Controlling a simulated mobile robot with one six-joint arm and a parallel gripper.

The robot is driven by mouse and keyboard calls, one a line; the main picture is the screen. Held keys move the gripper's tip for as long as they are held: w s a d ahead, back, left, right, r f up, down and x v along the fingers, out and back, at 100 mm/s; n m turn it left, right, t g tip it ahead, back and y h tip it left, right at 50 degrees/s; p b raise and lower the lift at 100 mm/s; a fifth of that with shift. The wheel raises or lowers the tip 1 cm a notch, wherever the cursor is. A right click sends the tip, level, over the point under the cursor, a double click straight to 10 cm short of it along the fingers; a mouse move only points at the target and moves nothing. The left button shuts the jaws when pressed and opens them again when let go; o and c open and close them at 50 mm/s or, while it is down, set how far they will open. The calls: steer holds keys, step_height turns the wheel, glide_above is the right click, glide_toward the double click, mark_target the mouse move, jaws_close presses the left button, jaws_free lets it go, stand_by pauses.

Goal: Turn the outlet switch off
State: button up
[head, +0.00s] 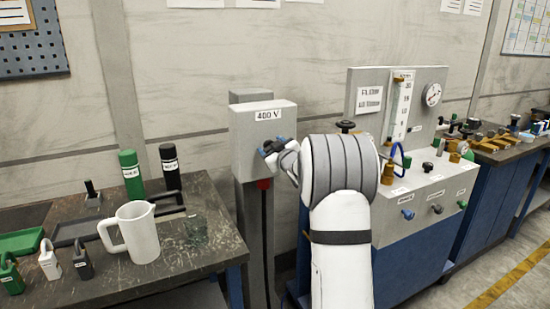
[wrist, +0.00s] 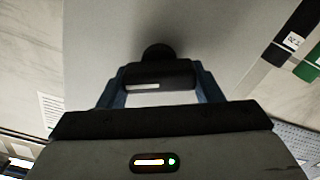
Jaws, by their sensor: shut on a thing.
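The outlet switch is on a grey box (head: 262,125) labelled "400 V" that stands on a post against the wall. Its black handle (wrist: 158,76) shows in the wrist view, joined to the box face by a round dark hub (wrist: 157,53). My gripper (head: 271,147) is at the front of the box, below the label. In the wrist view my gripper (wrist: 157,84) has its blue fingers on both ends of the handle and is shut on it. The handle lies crosswise between the fingers. In the head view my gripper hides most of the handle.
A worktable (head: 110,280) on the left holds a white jug (head: 142,236), a green bottle (head: 131,175), a black bottle (head: 170,170) and small padlock-like items. A flow panel (head: 430,185) with knobs and a gauge stands close on the right. A dark cable runs down below the box.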

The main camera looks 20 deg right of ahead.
steer(key=n+b, duration=0.4)
steer(key=f+n+b, duration=0.1)
steer(key=n+b, duration=0.1)
steer(key=b, duration=0.1)
steer(key=shift+a+n, duration=0.15)
steer(key=shift+n, duration=0.15)
steer(key=n+b, duration=0.3)
steer(key=shift+a+n+b, duration=0.1)
steer(key=shift+n+b, duration=0.9)
steer(key=shift+n, duration=0.6)
steer(key=o, duration=1)
steer(key=shift+r, duration=0.1)
steer(key=s, duration=0.7)
steer(key=shift+s, duration=0.4)
